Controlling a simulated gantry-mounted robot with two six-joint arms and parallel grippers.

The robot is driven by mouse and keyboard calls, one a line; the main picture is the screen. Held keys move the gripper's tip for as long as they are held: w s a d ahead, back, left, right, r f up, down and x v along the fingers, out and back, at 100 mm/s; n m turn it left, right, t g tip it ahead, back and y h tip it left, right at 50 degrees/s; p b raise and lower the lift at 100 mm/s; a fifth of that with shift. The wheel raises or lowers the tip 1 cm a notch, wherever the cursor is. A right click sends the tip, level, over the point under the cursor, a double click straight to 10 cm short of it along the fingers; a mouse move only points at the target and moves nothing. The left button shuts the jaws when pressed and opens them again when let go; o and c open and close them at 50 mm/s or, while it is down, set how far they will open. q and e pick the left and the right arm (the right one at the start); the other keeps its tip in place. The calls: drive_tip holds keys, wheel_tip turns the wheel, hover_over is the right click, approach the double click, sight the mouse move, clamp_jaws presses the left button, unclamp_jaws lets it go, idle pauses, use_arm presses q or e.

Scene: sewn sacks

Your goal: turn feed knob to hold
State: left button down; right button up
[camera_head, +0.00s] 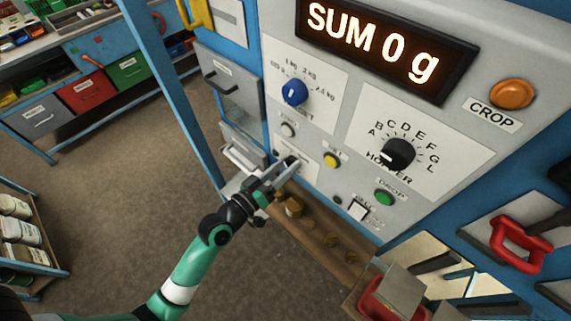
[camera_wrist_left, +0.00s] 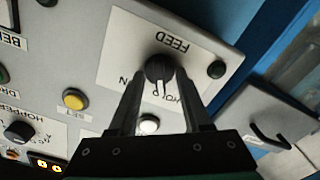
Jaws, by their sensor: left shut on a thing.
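The black feed knob (camera_wrist_left: 158,68) is on a white plate marked FEED (camera_wrist_left: 172,43) in the left wrist view, where the lettering appears upside down. My left gripper (camera_wrist_left: 163,84) is shut on the knob, one finger at each side. A pale pointer line on the knob lies at the partly covered HOLD lettering; the fingers hide part of the other label. In the head view my left gripper (camera_head: 289,166) reaches the lower left of the control panel (camera_head: 340,133), and its fingers mostly hide the knob. My right gripper is not in view.
A blue knob (camera_head: 295,92), a black hopper knob (camera_head: 398,153), a yellow button (camera_head: 332,160) and a green button (camera_head: 384,196) are nearby. The display (camera_head: 385,42) reads SUM 0 g. A wooden ledge (camera_head: 318,235) lies below the panel.

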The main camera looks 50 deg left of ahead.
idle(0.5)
use_arm(q)
drive_tip(key=shift+c, duration=1.8)
unclamp_jaws()
drive_tip(key=shift+s, duration=0.1)
drive_tip(key=s+d+b, duration=0.1)
drive_tip(key=s+b, duration=0.2)
drive_tip(key=s, duration=0.8)
drive_tip(key=shift+s, duration=0.2)
